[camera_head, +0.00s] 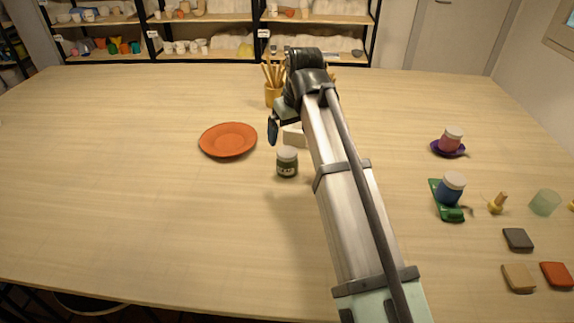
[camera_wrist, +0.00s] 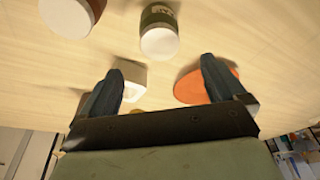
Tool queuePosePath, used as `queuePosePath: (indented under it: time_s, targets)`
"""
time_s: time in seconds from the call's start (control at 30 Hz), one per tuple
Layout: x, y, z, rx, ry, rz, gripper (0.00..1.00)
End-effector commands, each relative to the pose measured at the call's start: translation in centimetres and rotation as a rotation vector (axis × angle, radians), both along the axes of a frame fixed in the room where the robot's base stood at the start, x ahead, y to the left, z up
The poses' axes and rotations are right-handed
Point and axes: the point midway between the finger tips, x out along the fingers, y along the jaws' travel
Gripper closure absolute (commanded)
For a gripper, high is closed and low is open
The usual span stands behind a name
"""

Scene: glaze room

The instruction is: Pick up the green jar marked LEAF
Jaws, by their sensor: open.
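The green jar (camera_head: 287,163) stands upright on the table, with a pale grey lid and a light label too small to read in the head view. In the wrist view, a dark green jar (camera_wrist: 158,32) with a white lid and a label that is hard to read is at the top, ahead of the fingers. My gripper (camera_wrist: 161,68) is open, its two dark fingers spread with no jar between them. In the head view, one dark finger shows just behind and left of the jar, apart from it; the other is hidden by my arm.
An orange plate (camera_head: 228,139) lies left of the jar. A white block (camera_head: 294,136) and a pot of brushes (camera_head: 273,94) are behind it. At right are a pink jar (camera_head: 451,140), a blue jar (camera_head: 450,188) and small tiles (camera_head: 518,239). The table's left front is clear.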

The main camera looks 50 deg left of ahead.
Motion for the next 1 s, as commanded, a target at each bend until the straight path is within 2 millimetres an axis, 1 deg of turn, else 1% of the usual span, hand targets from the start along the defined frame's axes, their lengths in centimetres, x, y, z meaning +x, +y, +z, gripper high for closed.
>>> queuePosePath:
  time_s: [0.03,0.1,0.2,0.33,0.53,0.63,0.83,1.0]
  targets:
    - [0.0,0.2,-1.0,-0.001,0.000,0.000,0.03]
    - [0.1,0.5,-2.1,-0.001,0.000,0.000,0.03]
    - [0.2,0.8,-3.3,0.000,0.000,-0.001,0.03]
    - [0.2,1.1,-4.3,0.000,0.000,-0.001,0.03]
    - [0.2,1.2,-4.9,0.001,-0.001,-0.001,0.03]
    - [0.2,1.2,-5.5,0.001,-0.001,-0.001,0.03]
    - [0.0,1.3,-8.0,-0.001,0.000,-0.001,0.03]
    - [0.2,1.9,-9.7,0.000,0.000,0.000,0.03]
